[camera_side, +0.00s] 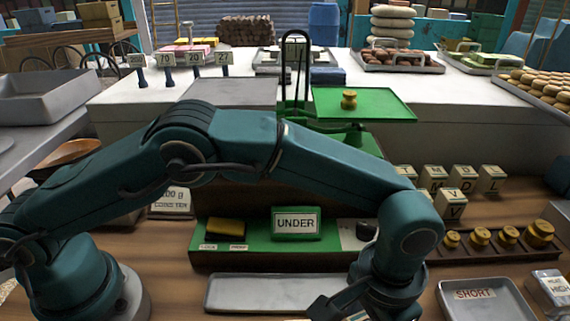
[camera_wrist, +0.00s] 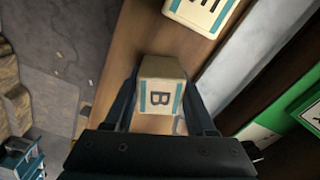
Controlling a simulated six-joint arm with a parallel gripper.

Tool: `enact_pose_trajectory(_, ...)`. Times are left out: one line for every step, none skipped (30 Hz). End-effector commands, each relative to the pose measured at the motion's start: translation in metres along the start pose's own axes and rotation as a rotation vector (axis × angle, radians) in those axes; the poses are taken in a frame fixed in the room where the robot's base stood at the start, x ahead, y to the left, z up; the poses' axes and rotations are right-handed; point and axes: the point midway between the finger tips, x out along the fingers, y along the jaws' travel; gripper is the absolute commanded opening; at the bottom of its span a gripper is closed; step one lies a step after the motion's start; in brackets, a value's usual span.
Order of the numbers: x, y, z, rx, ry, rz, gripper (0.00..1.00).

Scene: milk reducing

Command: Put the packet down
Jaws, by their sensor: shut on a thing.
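My gripper (camera_wrist: 160,88) is shut on a cream packet (camera_wrist: 158,97) with blue bands and a letter B, held between its two fingers in the wrist view. The brown counter shows beyond the packet; I cannot tell the height between them. In the side view my gripper (camera_side: 338,306) is low at the front, partly cut off by the bottom edge, and the held packet cannot be made out there. A second cream packet (camera_wrist: 203,14) with a dark letter lies beyond the held one, cut off by the top edge.
An empty grey tray (camera_side: 262,292) lies at the front, before a green board with an UNDER sign (camera_side: 296,223). A SHORT tray (camera_side: 485,300), brass weights (camera_side: 508,236) and lettered packets (camera_side: 492,178) stand at right. The green scale pan (camera_side: 385,108) holds a brass weight.

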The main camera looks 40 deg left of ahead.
Motion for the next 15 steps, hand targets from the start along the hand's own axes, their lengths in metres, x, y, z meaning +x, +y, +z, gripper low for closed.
enact_pose_trajectory(0.0, 0.0, 0.0, 0.0, 0.001, 0.0, 0.0)
enact_pose_trajectory(-0.001, 0.0, 0.0, 0.0, 0.001, 0.0, 0.0)
enact_pose_trajectory(-0.001, 0.0, 0.0, 0.0, 0.001, 0.0, 0.0)
enact_pose_trajectory(-0.002, 0.0, 0.0, 0.0, 0.001, 0.001, 0.0)
enact_pose_trajectory(-0.003, 0.0, -0.001, 0.0, 0.002, 0.001, 0.0)
enact_pose_trajectory(-0.005, 0.0, -0.001, 0.0, 0.003, 0.001, 0.0)
enact_pose_trajectory(-0.007, 0.0, -0.001, 0.0, 0.003, 0.001, 0.0)
enact_pose_trajectory(-0.01, 0.0, -0.001, 0.0, 0.002, 0.001, 0.0)
enact_pose_trajectory(-0.013, 0.0, -0.001, 0.0, 0.003, 0.001, 0.0)
enact_pose_trajectory(-0.016, 0.0, -0.001, 0.0, 0.004, 0.002, 0.0)
enact_pose_trajectory(-0.02, 0.0, -0.001, 0.0, 0.004, 0.002, 0.0)
enact_pose_trajectory(-0.025, 0.0, -0.001, 0.0, 0.005, 0.002, 0.0)
enact_pose_trajectory(-0.029, 0.001, -0.001, 0.0, 0.005, 0.002, 0.0)
enact_pose_trajectory(-0.033, 0.001, -0.002, 0.0, 0.005, 0.002, 0.0)
enact_pose_trajectory(-0.038, 0.001, -0.001, 0.0, 0.004, 0.002, 0.0)
